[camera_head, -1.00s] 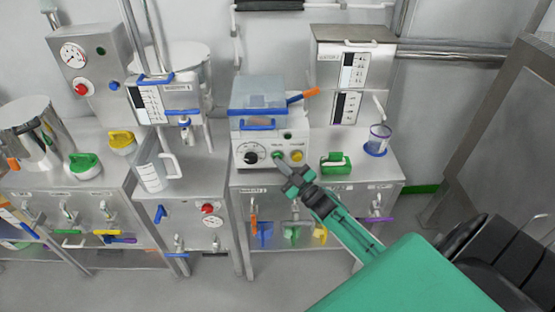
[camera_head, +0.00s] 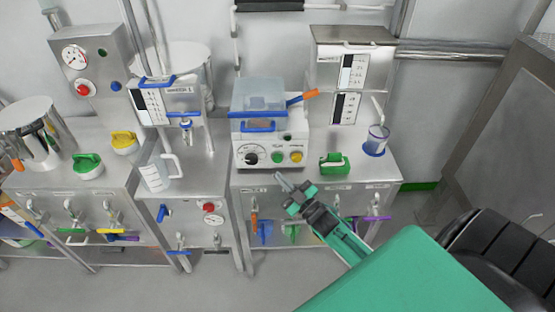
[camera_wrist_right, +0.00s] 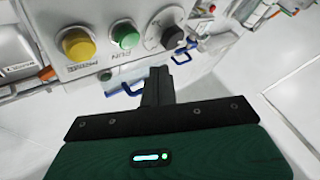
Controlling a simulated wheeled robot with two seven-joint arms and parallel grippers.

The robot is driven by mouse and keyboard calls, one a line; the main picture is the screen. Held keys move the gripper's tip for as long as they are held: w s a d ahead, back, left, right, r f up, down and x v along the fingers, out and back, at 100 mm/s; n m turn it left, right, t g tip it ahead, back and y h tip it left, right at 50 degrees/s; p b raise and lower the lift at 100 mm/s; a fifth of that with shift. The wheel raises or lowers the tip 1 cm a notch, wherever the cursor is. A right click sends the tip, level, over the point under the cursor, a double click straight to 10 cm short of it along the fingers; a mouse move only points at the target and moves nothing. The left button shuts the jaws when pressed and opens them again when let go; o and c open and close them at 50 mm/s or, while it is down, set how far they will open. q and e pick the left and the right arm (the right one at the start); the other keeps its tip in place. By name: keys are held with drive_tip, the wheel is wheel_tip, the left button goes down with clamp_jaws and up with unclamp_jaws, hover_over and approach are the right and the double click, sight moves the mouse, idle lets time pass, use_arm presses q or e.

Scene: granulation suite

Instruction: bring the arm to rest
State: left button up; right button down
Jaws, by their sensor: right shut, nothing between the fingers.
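My right arm reaches in from the lower right in the head view. Its gripper (camera_head: 282,180) is shut and empty, in front of the granulator-like machine (camera_head: 262,130) and a little below its panel. The panel carries a black dial (camera_head: 251,158), a green button (camera_head: 278,158) and a yellow button (camera_head: 296,157). In the right wrist view the closed fingers (camera_wrist_right: 159,82) point at the bench, below the yellow button (camera_wrist_right: 76,45), green button (camera_wrist_right: 125,36) and black dial (camera_wrist_right: 171,37), apart from them. My left gripper is not in view.
The floor (camera_head: 215,285) in front is clear.

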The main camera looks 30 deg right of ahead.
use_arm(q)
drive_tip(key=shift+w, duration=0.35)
